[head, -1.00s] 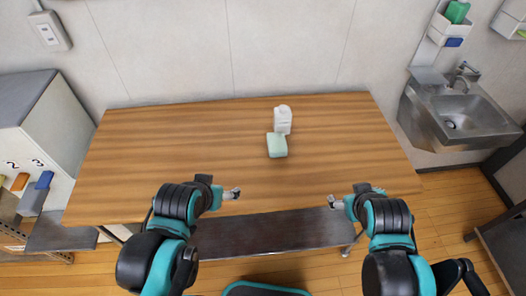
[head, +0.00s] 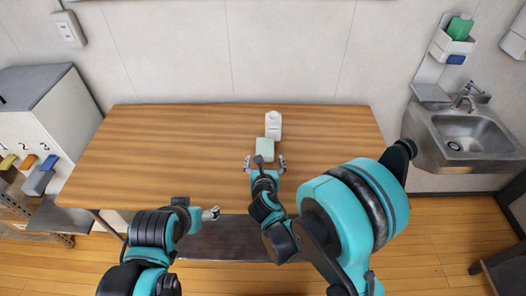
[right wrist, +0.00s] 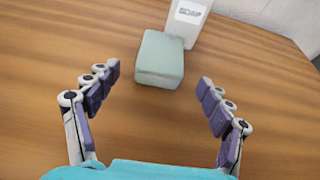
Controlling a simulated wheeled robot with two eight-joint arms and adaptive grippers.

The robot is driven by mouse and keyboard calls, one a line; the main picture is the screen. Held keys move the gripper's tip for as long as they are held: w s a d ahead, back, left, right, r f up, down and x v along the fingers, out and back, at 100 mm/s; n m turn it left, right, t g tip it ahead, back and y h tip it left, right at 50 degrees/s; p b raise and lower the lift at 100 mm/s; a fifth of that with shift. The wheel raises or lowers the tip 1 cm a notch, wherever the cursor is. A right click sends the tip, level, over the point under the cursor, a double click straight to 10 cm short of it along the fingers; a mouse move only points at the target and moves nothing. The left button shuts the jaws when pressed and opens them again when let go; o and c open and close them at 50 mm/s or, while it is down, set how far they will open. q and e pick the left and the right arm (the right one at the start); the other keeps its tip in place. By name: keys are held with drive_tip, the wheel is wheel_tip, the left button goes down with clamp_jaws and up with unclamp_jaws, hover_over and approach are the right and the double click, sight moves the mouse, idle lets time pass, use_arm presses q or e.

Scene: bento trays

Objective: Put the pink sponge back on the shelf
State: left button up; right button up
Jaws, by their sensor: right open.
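No pink sponge shows in these views. A pale green sponge-like block (head: 265,149) lies on the wooden table, just in front of a white bottle (head: 273,125). The block (right wrist: 160,60) and the bottle (right wrist: 187,22) also show in the right wrist view. My right gripper (head: 265,164) is open and empty over the table, just on the near side of the block. In the wrist view its spread fingers (right wrist: 158,92) point toward the block, which lies beyond the tips. My left gripper (head: 211,214) is near the table's front edge; its finger opening is too small to tell.
The wooden table (head: 150,160) is otherwise clear. At left stands a grey-white cabinet (head: 40,115) with numbered slots and yellow, orange and blue pieces (head: 28,161) below. At right are a metal sink (head: 470,135) and a wall holder (head: 452,45) with a green item (head: 460,27).

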sight(265, 151)
drive_tip(key=x, duration=0.2)
drive_tip(key=b+x, duration=0.1)
drive_tip(key=x, duration=0.2)
drive_tip(key=b+x, duration=0.1)
drive_tip(key=x, duration=0.1)
drive_tip(key=shift+w+r, duration=0.2)
drive_tip(key=shift+w, duration=0.05)
drive_tip(key=shift+r, duration=0.1)
drive_tip(key=c, duration=0.9)
drive_tip(key=shift+o, duration=0.2)
